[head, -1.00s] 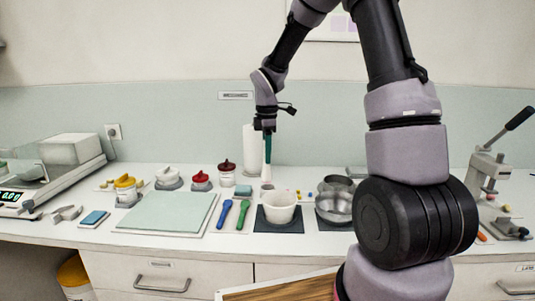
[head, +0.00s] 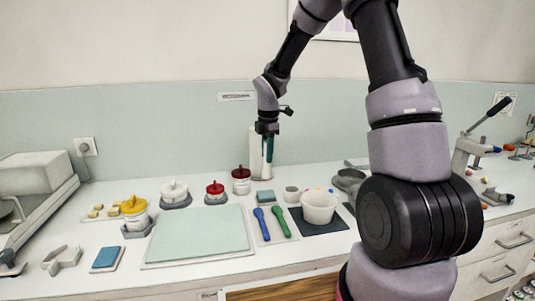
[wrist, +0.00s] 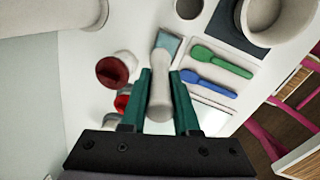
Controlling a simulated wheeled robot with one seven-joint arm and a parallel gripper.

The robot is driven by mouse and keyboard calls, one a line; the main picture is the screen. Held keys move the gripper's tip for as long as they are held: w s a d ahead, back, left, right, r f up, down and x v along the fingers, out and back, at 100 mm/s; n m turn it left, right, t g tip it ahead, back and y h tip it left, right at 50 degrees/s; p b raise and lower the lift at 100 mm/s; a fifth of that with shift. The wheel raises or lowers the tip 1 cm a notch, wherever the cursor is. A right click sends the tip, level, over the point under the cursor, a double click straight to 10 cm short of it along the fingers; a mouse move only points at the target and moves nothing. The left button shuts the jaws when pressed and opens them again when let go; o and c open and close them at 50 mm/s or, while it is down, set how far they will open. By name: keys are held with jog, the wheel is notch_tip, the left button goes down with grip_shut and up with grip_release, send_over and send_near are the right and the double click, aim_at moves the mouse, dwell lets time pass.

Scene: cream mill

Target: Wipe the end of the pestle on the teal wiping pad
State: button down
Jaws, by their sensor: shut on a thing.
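My gripper (head: 267,158) is shut on the pale pestle (wrist: 160,85), seen between its green fingers in the wrist view. In the head view the pestle blends with a white cylinder behind it. The teal wiping pad (head: 265,197) is a small block on the counter, behind the spatulas. In the wrist view the pad (wrist: 168,43) shows just past the pestle's far end, which overlaps its edge. My gripper is above the counter around the pad. I cannot tell whether the pestle touches the pad.
Blue (head: 262,223) and green (head: 280,222) spatulas lie in front of the pad. A white mortar (head: 319,206) stands to the right on a dark mat. Red-lidded jars (head: 241,180) stand left of the pad. A large pale mat (head: 197,232) lies front left.

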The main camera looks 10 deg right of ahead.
aim_at(264, 169)
jog(key=shift+f, duration=2.35)
jog(key=shift+f, duration=0.8)
jog(key=shift+a, duration=0.65)
jog(key=shift+d, duration=1.2)
dwell(2.1)
jog(key=shift+r, duration=0.1)
jog(key=shift+r, duration=2.95)
